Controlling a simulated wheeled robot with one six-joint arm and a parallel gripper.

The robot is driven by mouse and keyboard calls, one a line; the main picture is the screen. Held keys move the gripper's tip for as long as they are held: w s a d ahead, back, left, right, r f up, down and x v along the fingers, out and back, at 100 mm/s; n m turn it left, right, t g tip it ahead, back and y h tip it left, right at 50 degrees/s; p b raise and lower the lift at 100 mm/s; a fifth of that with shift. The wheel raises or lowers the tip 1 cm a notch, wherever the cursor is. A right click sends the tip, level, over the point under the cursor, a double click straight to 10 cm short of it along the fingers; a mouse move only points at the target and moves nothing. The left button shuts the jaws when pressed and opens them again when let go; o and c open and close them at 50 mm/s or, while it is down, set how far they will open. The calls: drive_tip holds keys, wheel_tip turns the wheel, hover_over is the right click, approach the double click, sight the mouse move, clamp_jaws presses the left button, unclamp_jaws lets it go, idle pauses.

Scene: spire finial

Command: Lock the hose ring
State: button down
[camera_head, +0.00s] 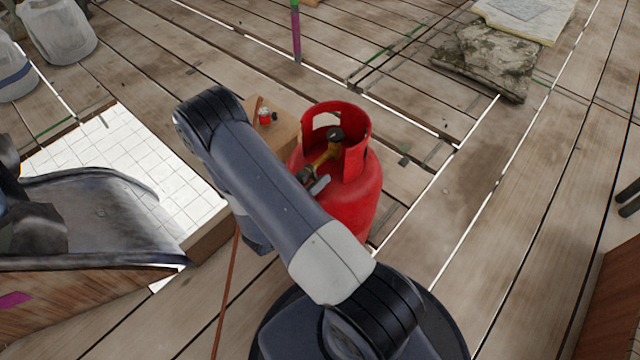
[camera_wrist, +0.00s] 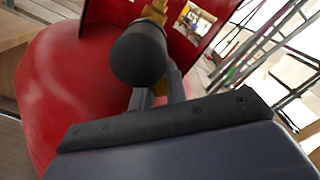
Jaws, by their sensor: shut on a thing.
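A red gas cylinder (camera_head: 358,212) stands upright on the plank floor, with an open collar around its top. Its brass valve (camera_head: 324,157) with a black round knob (camera_head: 335,133) sits inside the collar. In the wrist view the knob (camera_wrist: 139,55) is close and hides part of the brass valve (camera_wrist: 157,12). My gripper (camera_head: 312,182) reaches into the collar at the near side of the valve. Its fingers (camera_wrist: 160,92) are shut on a brass-coloured fitting below the knob, where the hose ring seems to be. The knob and fingers mostly hide the ring.
A wooden box (camera_head: 285,140) stands just behind and left of the cylinder, with a small red item (camera_head: 265,117) on top. An orange-brown hose (camera_head: 229,285) runs down beside my arm. A white-tiled panel (camera_head: 120,150) lies left. The planks right of the cylinder are clear.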

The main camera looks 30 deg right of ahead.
drive_tip(key=shift+f+m, duration=0.1)
drive_tip(key=shift+m, duration=0.2)
drive_tip(key=shift+w, duration=0.1)
drive_tip(key=c, duration=1.4)
unclamp_jaws()
